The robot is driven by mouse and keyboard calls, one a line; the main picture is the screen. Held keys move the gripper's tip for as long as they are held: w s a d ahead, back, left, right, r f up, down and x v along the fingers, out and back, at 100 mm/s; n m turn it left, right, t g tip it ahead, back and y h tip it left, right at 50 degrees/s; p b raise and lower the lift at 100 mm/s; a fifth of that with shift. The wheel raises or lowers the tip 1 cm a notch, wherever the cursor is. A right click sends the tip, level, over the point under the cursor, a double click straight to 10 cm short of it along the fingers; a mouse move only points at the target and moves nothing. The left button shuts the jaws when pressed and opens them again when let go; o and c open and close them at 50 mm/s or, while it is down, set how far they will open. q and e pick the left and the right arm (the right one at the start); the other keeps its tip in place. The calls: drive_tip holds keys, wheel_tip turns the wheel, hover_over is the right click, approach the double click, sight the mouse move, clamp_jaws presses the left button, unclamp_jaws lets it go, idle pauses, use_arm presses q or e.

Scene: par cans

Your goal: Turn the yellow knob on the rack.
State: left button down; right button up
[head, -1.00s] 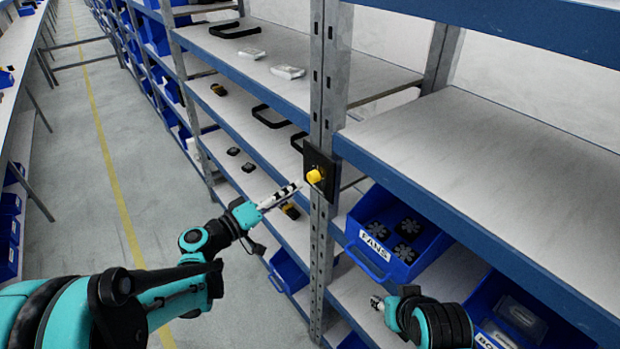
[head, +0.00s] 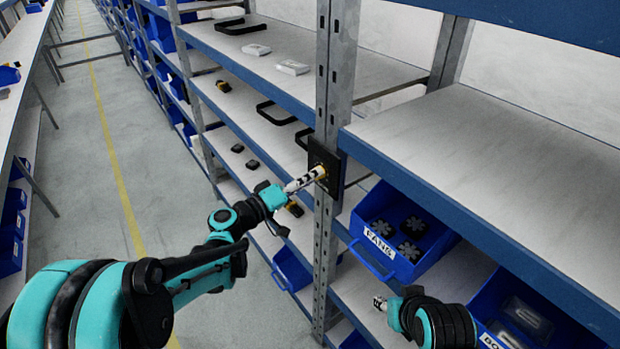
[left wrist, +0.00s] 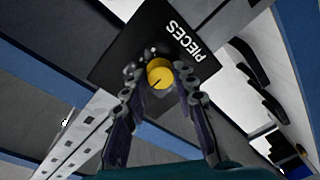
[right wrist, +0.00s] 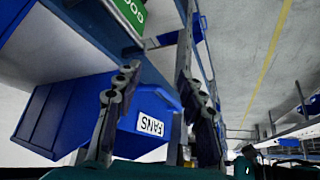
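The yellow knob (left wrist: 159,74) sits on a black plate (left wrist: 110,45) marked PIECES; the plate (head: 330,160) is fixed to the grey rack post in the head view. The knob has a dark pointer line on its face. My left gripper (left wrist: 160,84) has one finger on each side of the knob, with a visible gap on both sides, so it is open. In the head view the left gripper (head: 308,180) reaches the plate and hides most of the knob. My right gripper (head: 380,303) is open and empty in the right wrist view (right wrist: 155,75).
A blue bin labelled FANS (head: 372,262) is on the shelf right of the post, near my right gripper. Another blue bin (head: 478,325) is at lower right. A blue shelf edge (head: 450,210) runs beside the plate. The aisle floor at left is clear.

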use_arm(q)
drive_tip(key=shift+n, duration=0.3)
drive_tip(key=n+g, duration=0.1)
drive_tip(key=n, duration=0.6)
drive_tip(key=n+p, duration=0.1)
drive_tip(key=n, duration=0.6)
drive_tip(key=shift+r+g, duration=0.2)
drive_tip(key=shift+g, duration=0.2)
drive_tip(key=shift+w, duration=0.1)
idle(0.4)
drive_tip(key=c, duration=1.2)
unclamp_jaws()
drive_tip(key=shift+a, duration=0.1)
